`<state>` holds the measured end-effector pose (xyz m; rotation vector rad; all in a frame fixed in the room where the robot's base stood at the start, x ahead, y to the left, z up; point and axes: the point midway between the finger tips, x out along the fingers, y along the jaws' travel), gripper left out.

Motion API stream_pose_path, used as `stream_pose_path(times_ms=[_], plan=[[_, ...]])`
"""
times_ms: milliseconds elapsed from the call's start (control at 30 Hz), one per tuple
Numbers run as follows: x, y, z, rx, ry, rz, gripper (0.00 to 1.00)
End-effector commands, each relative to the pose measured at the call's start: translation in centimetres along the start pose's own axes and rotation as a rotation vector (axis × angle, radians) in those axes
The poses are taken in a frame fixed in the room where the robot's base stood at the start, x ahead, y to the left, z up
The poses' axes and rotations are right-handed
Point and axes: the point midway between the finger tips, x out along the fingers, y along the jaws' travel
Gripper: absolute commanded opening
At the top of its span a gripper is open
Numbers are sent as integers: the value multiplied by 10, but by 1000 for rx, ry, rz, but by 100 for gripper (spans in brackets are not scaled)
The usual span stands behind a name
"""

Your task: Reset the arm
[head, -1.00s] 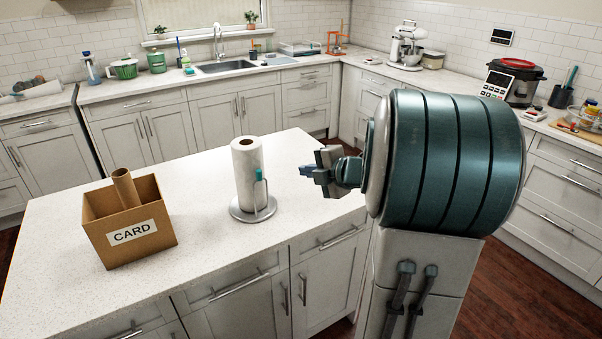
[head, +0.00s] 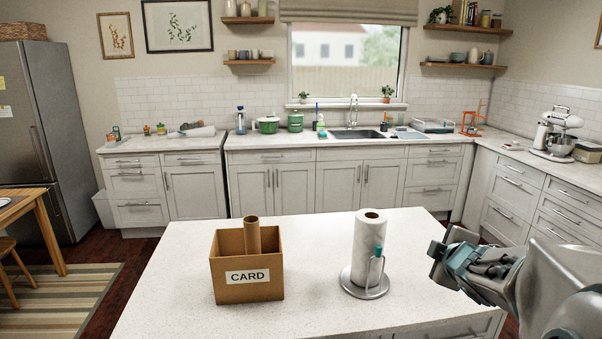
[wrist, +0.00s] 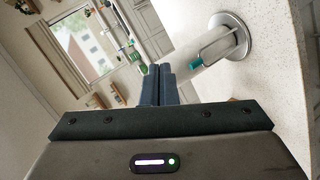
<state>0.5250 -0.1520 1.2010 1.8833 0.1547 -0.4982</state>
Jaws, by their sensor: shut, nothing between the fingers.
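My gripper (head: 437,252) is at the right of the head view, over the right end of the island and to the right of the paper towel holder. In the wrist view its two fingers (wrist: 158,72) are together with nothing between them. A paper towel roll (head: 367,245) stands upright on a round metal holder with a teal-tipped side arm. It also shows tilted in the wrist view (wrist: 208,65), close beyond the fingers. My gripper looks apart from it.
A cardboard box labelled CARD (head: 232,290) stands on the white island (head: 180,260), with a brown cardboard tube (head: 252,235) upright in it. Back counters (head: 290,140) hold a sink, green pots and a mixer (head: 555,130). The island's left front is clear.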

Motion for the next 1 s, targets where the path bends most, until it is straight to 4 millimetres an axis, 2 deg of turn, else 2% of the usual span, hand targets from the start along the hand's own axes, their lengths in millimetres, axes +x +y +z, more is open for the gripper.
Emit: stream_pose_path(times_ms=[167, 267, 400, 600, 700, 800, 1000], plan=[[-40, -27, -5, 309, -197, -49, 0], [-67, -56, -8, 489, -300, -113, 0], [-110, -107, -19, 729, -433, -249, 0], [-169, -174, -43, 965, -583, -476, 0], [-189, -193, -52, 1022, -628, -556, 0], [-199, -202, -55, 1049, -652, -600, 0], [-201, -204, -56, 1052, -656, -606, 0]])
